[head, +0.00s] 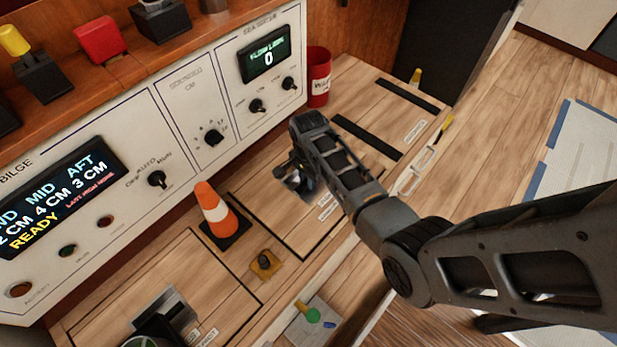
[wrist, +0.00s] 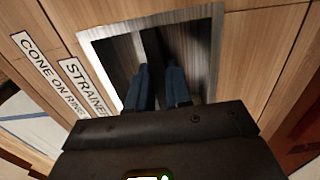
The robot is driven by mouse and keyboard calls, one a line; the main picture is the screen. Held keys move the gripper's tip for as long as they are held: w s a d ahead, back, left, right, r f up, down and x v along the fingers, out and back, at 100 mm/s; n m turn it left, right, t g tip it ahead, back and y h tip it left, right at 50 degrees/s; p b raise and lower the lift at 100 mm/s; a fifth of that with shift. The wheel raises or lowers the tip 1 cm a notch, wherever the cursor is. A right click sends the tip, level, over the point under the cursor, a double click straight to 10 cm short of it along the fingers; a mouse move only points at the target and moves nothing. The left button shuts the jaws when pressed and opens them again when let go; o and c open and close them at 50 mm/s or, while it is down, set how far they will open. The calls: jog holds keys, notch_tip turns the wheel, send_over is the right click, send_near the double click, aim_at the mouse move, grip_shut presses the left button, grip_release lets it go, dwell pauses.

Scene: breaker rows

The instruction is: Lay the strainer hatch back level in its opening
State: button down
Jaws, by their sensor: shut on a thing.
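The strainer hatch (head: 270,215) is a light wood panel in the bench deck, with a dark line around its visible edges. It looks about level, but I cannot tell whether it sits fully flush. In the wrist view, a bright metal recess (wrist: 103,55) in the wood holds a dark bar (wrist: 152,45). A label reading "STRAINER" (wrist: 85,88) lies beside it. My gripper (head: 298,181) is over the hatch, its blue-grey fingers in the recess, shut on the bar; it also shows in the wrist view (wrist: 158,85). My arm hides the hatch's right side.
An orange-and-white cone (head: 217,213) on a black base stands left of the hatch. A small yellow block with a dark knob (head: 265,264) is near its front. Another hatch (head: 115,300) lies lower left. A red mug (head: 318,78) stands behind. A control panel (head: 190,95) lines the back.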

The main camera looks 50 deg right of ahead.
jog(key=shift+w+f+b, duration=0.1)
jog(key=shift+f+b, duration=0.25)
jog(key=shift+f, duration=0.15)
jog(key=c, duration=1)
grip_release()
jog(key=shift+f, duration=0.1)
jog(key=shift+o, duration=0.2)
jog(key=shift+s+f, duration=0.1)
jog(key=shift+s, duration=0.1)
jog(key=shift+w+r+p, duration=0.1)
jog(key=shift+r+p, duration=1.05)
jog(key=shift+r, duration=2.85)
